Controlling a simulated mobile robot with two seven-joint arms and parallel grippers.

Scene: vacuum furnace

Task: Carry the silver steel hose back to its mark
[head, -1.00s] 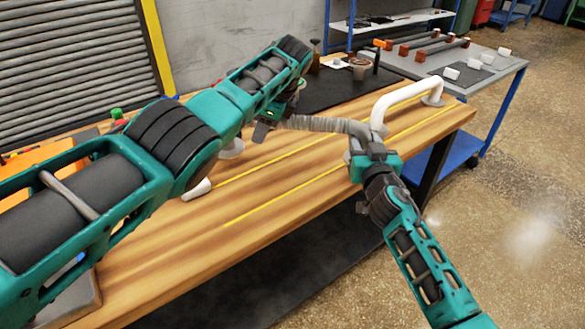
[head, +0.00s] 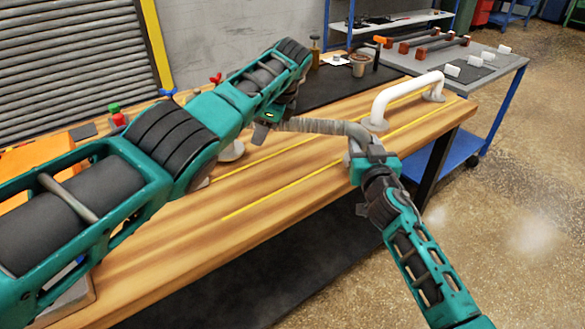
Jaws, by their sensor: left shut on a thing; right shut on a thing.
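The silver steel hose (head: 325,126), a ribbed grey tube, spans between my two grippers above the wooden bench (head: 290,190). My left gripper (head: 272,122) is shut on its left end; my arm partly hides that grip. My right gripper (head: 361,150) is shut at its right end, where the hose bends down. Two yellow lines (head: 284,191) run along the bench top below and beside the hose. Which marking is the hose's own mark, I cannot tell.
A white bent pipe (head: 408,89) stands on the bench just behind the hose's right end. A pale round flange (head: 232,153) is below my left gripper. A black mat (head: 330,85) holds a cup (head: 360,63). A grey-topped cart (head: 480,72) stands behind.

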